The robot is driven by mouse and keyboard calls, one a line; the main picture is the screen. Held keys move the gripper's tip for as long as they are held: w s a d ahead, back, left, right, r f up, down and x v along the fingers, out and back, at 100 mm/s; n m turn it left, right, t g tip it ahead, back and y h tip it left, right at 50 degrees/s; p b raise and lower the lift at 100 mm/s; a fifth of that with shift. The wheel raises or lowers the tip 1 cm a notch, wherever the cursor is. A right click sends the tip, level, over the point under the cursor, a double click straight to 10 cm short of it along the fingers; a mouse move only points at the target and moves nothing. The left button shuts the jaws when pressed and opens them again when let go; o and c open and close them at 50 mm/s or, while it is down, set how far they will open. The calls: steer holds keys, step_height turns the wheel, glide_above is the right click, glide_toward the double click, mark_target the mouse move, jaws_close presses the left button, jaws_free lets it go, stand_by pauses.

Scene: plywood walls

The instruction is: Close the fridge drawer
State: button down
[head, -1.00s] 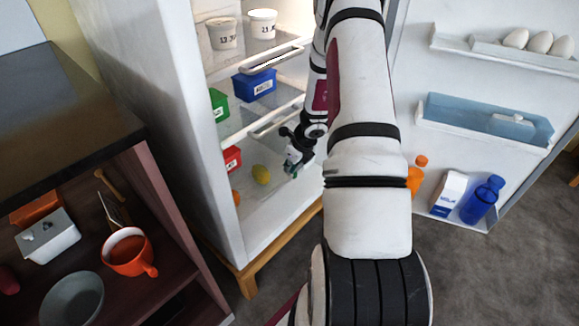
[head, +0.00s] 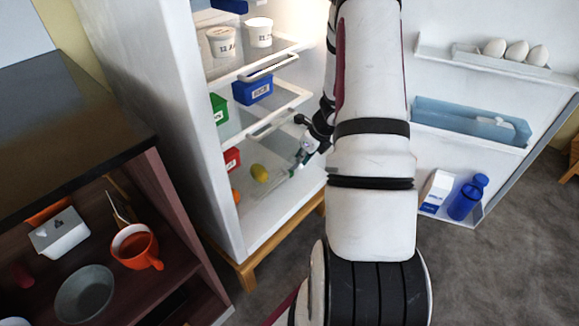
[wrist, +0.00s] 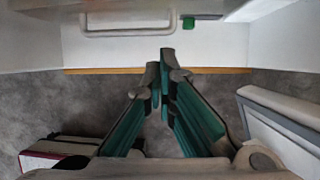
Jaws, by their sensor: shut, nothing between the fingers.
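The white fridge (head: 185,130) stands open. Inside, glass levels carry pale front handles; an upper handle (head: 270,66) and a lower handle (head: 275,125) show. I cannot tell clearly which level is the drawer or how far it is out. My gripper (head: 293,171) is low at the fridge opening, right of the lemon (head: 259,173), partly hidden by my arm. In the wrist view its green fingers (wrist: 165,62) meet at the tips and hold nothing. Ahead of them is a white panel with a bar handle (wrist: 128,30); I cannot tell whether they touch it.
The open fridge door (head: 460,90) at right holds eggs (head: 517,51), a blue bin (head: 470,122), a milk carton (head: 436,190) and a blue bottle (head: 467,198). Blue (head: 253,89), green and red boxes stand inside. A dark cabinet (head: 70,130) is at left. Floor shows in front.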

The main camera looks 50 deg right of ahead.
steer(key=a+f+m+t+y+b, duration=0.35)
steer(key=f+y, duration=0.25)
steer(key=f, duration=0.3)
steer(key=m+t+y+b, duration=0.4)
steer(key=m+y+b, duration=0.1)
steer(key=y+b, duration=0.15)
glide_toward(249, 188)
steer(key=s+a, duration=0.1)
steer(key=a, duration=0.2)
steer(key=shift+w+a+b, duration=0.15)
steer(key=shift+w+b, duration=0.15)
steer(key=shift+w, duration=0.75)
steer(key=shift+w+a+b, duration=0.15)
steer(key=shift+w+b, duration=0.1)
steer(key=shift+w, duration=0.8)
steer(key=shift+w+r, duration=0.1)
